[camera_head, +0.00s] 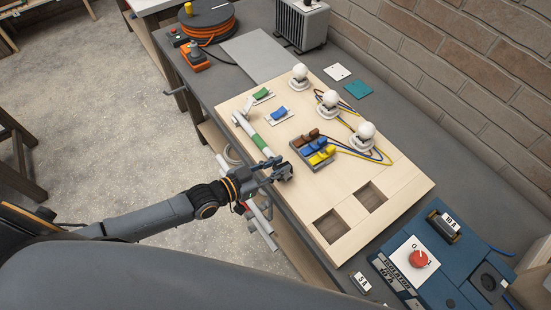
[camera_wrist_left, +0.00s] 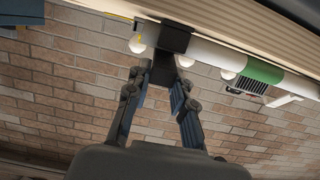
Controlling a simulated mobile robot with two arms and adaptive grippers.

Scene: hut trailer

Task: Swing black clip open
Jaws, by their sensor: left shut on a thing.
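A white tube with a green band (camera_head: 259,141) runs along the left edge of the wooden board. In the left wrist view, the black clip (camera_wrist_left: 177,38) sits around the white tube (camera_wrist_left: 215,56), with its black tab hanging between my fingers. My left gripper (camera_head: 277,169) reaches in from the left at the tube's near end. In the wrist view, my left gripper (camera_wrist_left: 160,84) is shut on the clip's tab. In the head view the gripper largely covers the clip. My right gripper is not in view.
The wooden board (camera_head: 401,193) carries white bulbs (camera_head: 329,98), coloured switches (camera_head: 318,151) with wires, and two square holes. A blue isolator box (camera_head: 440,262) with a red knob stands at the lower right. An orange cable reel (camera_head: 207,22) stands at the far left.

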